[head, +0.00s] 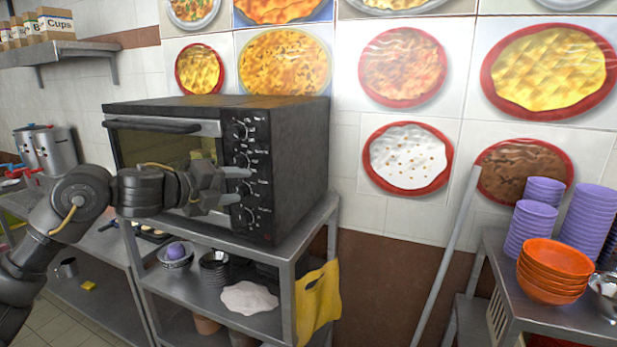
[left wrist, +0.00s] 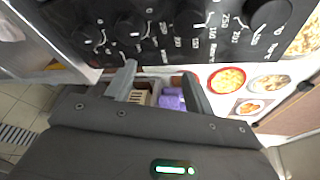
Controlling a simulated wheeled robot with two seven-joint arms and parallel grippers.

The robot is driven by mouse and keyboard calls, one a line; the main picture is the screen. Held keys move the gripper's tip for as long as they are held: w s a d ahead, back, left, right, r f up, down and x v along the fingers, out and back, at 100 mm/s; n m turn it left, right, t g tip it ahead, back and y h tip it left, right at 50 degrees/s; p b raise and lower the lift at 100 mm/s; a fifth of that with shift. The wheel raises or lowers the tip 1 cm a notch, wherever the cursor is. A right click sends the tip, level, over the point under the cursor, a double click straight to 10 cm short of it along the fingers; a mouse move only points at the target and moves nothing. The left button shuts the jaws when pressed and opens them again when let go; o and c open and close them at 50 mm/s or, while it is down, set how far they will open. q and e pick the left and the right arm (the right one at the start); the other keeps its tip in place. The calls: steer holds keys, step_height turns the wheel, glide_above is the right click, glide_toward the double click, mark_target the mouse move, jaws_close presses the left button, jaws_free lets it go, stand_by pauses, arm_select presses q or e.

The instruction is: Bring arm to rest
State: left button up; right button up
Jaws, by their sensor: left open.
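My left arm comes in from the left in the head view. Its gripper (head: 238,186) is in front of the black oven (head: 285,150), close to the knobs on its control panel. The two fingers are apart with nothing between them. In the left wrist view, the open gripper (left wrist: 160,82) points past the control panel (left wrist: 175,28) with its dials. I cannot tell whether the fingers touch the panel. My right gripper is not in view.
The oven stands on a metal shelf rack (head: 285,262) holding bowls and a white cloth (head: 249,298). On the right, orange bowls (head: 553,270) and purple bowls (head: 531,226) stand on a metal table. Steel stockpots (head: 54,149) stand at the left.

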arm_select(q)
steer(key=s+d+f+n, duration=0.1)
steer(key=d+f+n, duration=0.3)
steer(key=f, duration=0.7)
steer(key=s+a+f+n+y, duration=0.1)
steer(key=s+f+n+y, duration=0.2)
steer(key=s+f+n, duration=0.6)
steer(key=s+a+f+n+y, duration=0.2)
steer(key=s+f+n, duration=0.2)
steer(key=f, duration=0.8)
steer(key=s+a+f+n+g+y, duration=0.1)
steer(key=s+a+f+n+g, duration=0.3)
steer(key=s, duration=0.6)
steer(key=s+a+f+n+g+y, duration=0.2)
steer(key=s+f+n, duration=0.3)
steer(key=s, duration=0.5)
steer(key=s+a+f+n+g+y, duration=0.1)
steer(key=s+a+f+n+g, duration=0.15)
steer(key=s+f, duration=0.65)
step_height(320, 180, down, 26)
steer(key=s+g+b, duration=0.1)
steer(key=s, duration=0.2)
steer(key=s+a+f+g+b, duration=0.1)
steer(key=s+a+f, duration=0.1)
steer(key=s+f, duration=1.3)
steer(key=shift+s+a+f+y, duration=0.25)
steer(key=shift+f+y, duration=0.05)
steer(key=shift+f, duration=0.15)
